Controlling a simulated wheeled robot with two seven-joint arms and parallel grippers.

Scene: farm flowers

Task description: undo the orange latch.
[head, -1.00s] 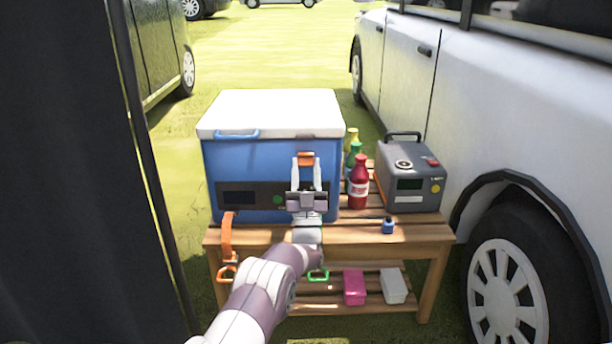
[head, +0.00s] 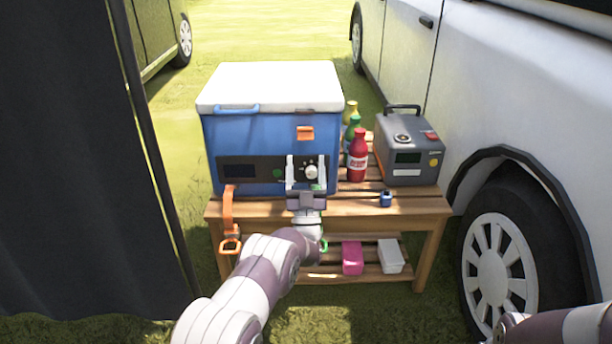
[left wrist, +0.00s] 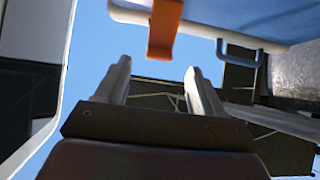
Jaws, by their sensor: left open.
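The orange latch (head: 305,133) is on the upper right of the front of a blue cooler (head: 245,135) with a white lid (head: 270,85). In the left wrist view the orange latch (left wrist: 165,27) shows at the top, beyond the fingertips and apart from them. My left gripper (head: 305,168) is open and empty, in front of the cooler's control panel and below the latch. Its two fingers (left wrist: 157,75) point up in the left wrist view. Part of my right arm shows at the lower right of the head view; its gripper is out of view.
The cooler stands on a wooden table (head: 400,203). Bottles (head: 358,155) and a grey power box (head: 408,148) stand to its right. An orange strap (head: 228,215) hangs at the left front. A dark curtain (head: 75,170) is on the left, a white car (head: 520,130) on the right.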

